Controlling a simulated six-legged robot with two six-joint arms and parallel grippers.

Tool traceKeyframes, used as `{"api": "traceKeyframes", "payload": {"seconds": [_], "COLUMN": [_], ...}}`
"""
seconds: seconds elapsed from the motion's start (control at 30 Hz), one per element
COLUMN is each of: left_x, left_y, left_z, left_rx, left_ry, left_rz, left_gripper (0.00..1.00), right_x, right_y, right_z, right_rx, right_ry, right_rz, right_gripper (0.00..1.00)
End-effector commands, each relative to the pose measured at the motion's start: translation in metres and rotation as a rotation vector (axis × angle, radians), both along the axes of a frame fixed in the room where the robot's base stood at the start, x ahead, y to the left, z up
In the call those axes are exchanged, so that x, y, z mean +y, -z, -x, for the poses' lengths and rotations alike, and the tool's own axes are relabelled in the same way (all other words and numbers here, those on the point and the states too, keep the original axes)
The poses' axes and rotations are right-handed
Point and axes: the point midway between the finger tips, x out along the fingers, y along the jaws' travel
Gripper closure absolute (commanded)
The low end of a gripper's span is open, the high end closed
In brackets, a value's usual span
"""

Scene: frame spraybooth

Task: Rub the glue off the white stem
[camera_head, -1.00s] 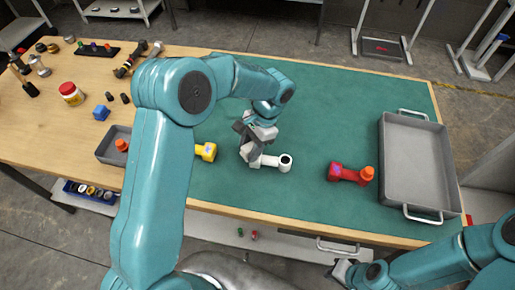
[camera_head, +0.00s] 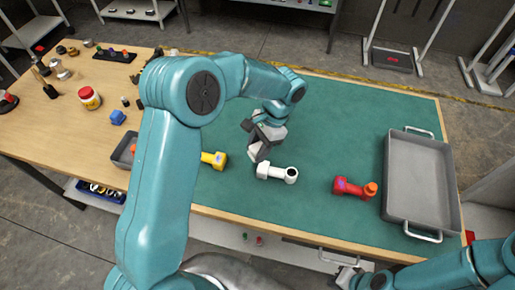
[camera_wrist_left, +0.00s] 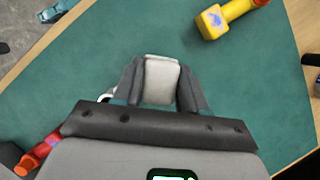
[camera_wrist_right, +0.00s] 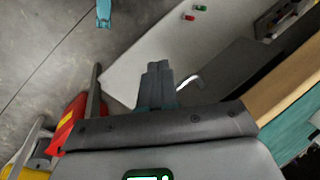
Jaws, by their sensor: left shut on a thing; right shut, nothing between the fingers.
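The white stem (camera_head: 277,173) lies on its side on the green mat, its round open end to the right. Any glue on it is too small to make out. My left gripper (camera_head: 256,153) is just behind and left of the stem, slightly apart from it. It is shut on a pale grey-white block (camera_wrist_left: 160,80), seen between the fingers in the left wrist view. A white rim (camera_wrist_left: 105,98), probably the stem's, peeks out beside the fingers there; the rest is hidden. My right gripper (camera_wrist_right: 158,85) is shut and empty, beyond the bench's front edge.
A yellow stem (camera_head: 214,160) lies left of the white one. A red stem (camera_head: 354,188) with an orange end lies right, both with bluish patches. A grey handled tray (camera_head: 388,178) stands at the mat's right end. The mat behind the stems is clear.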

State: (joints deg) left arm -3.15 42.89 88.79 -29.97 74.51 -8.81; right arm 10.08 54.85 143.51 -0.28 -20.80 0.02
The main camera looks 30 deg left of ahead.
Motion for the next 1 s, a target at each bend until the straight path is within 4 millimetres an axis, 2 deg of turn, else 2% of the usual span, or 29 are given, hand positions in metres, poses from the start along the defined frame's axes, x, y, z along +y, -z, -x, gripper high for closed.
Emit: {"api": "traceKeyframes", "payload": {"seconds": [0.27, 0.6, 1.0], "left_x": [0.000, 0.000, 0.000], "left_y": [-0.002, -0.031, -0.029], "left_z": [0.000, 0.000, 0.000], "left_rx": [-0.001, -0.002, -0.001], "left_ry": [0.000, 0.001, 0.000], "left_rz": [0.001, 0.001, 0.001], "left_gripper": [0.87, 0.87, 0.87], "right_x": [0.000, 0.000, 0.000], "right_y": [-0.001, -0.022, -0.020], "right_z": [0.000, 0.000, 0.000], "right_rx": [0.000, 0.000, 0.000], "right_ry": [0.000, 0.000, 0.000], "right_rz": [0.000, 0.000, 0.000], "right_gripper": [1.00, 1.00, 1.00]}}
